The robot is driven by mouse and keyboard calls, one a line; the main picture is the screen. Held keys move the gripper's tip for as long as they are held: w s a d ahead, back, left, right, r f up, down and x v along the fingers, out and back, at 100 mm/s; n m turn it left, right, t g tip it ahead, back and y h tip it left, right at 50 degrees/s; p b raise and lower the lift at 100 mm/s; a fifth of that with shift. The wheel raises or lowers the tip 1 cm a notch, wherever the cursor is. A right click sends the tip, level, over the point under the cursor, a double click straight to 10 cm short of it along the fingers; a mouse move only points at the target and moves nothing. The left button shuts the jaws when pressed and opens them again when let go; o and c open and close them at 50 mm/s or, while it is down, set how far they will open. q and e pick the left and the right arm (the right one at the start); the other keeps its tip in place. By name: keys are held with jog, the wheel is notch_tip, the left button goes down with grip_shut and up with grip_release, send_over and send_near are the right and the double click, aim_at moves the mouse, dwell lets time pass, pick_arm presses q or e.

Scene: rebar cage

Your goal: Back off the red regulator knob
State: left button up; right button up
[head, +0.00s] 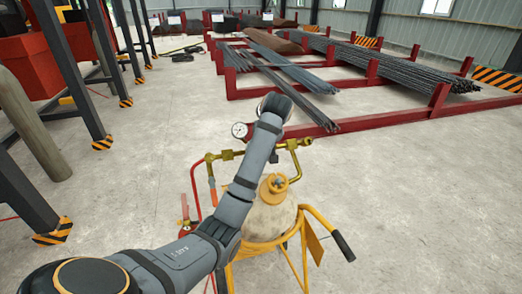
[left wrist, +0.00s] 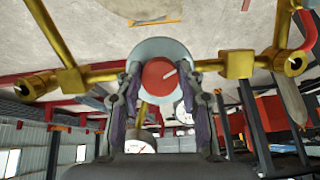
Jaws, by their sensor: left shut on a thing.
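The red regulator knob (left wrist: 158,74) shows in the left wrist view with a white mark on its face and a pale round body behind it. My left gripper (left wrist: 158,85) has one finger on each side of the knob and is shut on it. In the head view my left arm reaches over the gas cylinder (head: 268,218), and its wrist hides the knob and my fingers. The brass regulator piping (head: 228,155) sticks out on both sides of the arm. A white round gauge (head: 239,130) shows left of the wrist. My right gripper is not in view.
The cylinder stands in a yellow cart (head: 305,229) with a black-gripped handle (head: 342,246). A red hose (head: 194,184) hangs at its left. Red racks with rebar (head: 400,72) stand behind. Black posts (head: 78,75) are at left. The floor at right is clear.

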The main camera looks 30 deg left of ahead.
pick_arm(q)
jog(key=shift+r+n, duration=0.1)
jog(key=shift+n, duration=0.3)
dwell(0.3)
jog(key=o, duration=1.2)
jog(key=shift+c, duration=0.2)
